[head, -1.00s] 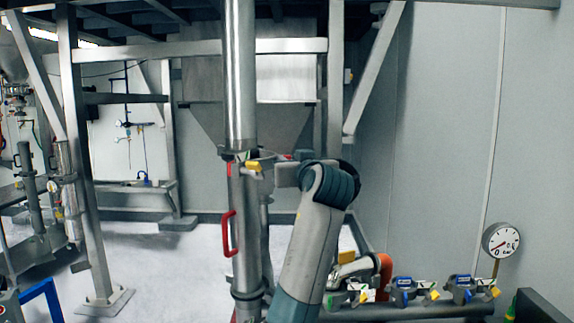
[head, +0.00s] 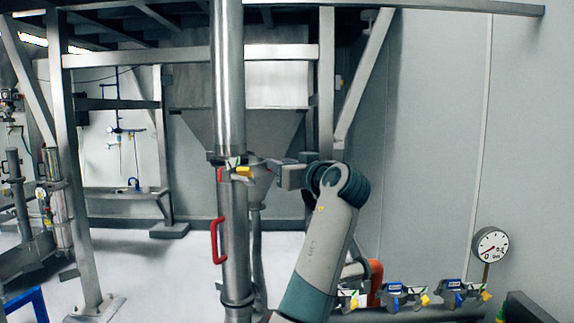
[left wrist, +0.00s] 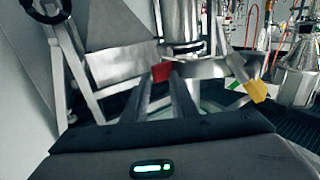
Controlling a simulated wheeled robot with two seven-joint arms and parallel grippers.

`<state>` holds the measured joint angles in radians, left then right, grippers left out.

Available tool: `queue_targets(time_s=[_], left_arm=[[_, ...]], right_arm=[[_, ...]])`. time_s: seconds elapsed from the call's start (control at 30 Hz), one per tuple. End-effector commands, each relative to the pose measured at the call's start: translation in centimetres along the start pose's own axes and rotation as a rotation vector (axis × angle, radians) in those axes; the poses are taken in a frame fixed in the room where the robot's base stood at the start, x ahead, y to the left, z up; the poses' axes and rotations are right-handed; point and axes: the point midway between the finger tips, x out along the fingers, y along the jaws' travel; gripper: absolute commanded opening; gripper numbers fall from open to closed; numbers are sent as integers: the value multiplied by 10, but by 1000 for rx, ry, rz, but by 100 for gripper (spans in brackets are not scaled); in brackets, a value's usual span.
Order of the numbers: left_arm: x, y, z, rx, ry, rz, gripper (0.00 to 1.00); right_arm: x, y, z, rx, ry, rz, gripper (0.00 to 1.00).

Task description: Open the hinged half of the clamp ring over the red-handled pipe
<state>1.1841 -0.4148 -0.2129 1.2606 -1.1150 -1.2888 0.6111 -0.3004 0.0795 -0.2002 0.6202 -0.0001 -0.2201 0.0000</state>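The steel pipe with the red handle (head: 216,241) stands upright in the head view. The clamp ring (head: 229,160) sits around its upper part, under a wider steel tube (head: 228,80). A yellow tab (head: 243,171) shows on the ring. My left gripper (head: 276,166) is close to the right side of the ring. In the left wrist view its two fingers (left wrist: 165,85) reach toward a red tab (left wrist: 161,71) at their tips. A gap shows between the fingers; whether they press on the tab is unclear. The yellow tab (left wrist: 258,92) is to their right. My right gripper is not seen.
Several clamps with coloured tabs (head: 405,297) lie on a low surface at the bottom right, near a dial gauge (head: 490,244). A steel frame (head: 75,170) stands on the left. A hopper (head: 262,130) is behind the pipe. Pale floor is clear left of the pipe.

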Motion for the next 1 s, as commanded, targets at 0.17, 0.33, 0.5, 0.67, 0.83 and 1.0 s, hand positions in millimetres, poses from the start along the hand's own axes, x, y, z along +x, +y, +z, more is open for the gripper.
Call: queue_targets(time_s=[0.17,0.33,0.5,0.67,0.83,1.0], left_arm=[[7,-7,-4,-2,9,-12,27],[5,-7,-3,-1,8,-12,27],[-5,-7,-2,-2,10,-11,27],[-28,-4,0,-1,10,-8,27],[-61,-2,1,-1,10,-4,27],[-97,0,1,0,11,-2,27]], right_arm=[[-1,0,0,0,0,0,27],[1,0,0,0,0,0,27],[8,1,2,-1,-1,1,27],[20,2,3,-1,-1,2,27],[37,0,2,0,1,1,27],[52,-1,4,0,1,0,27]])
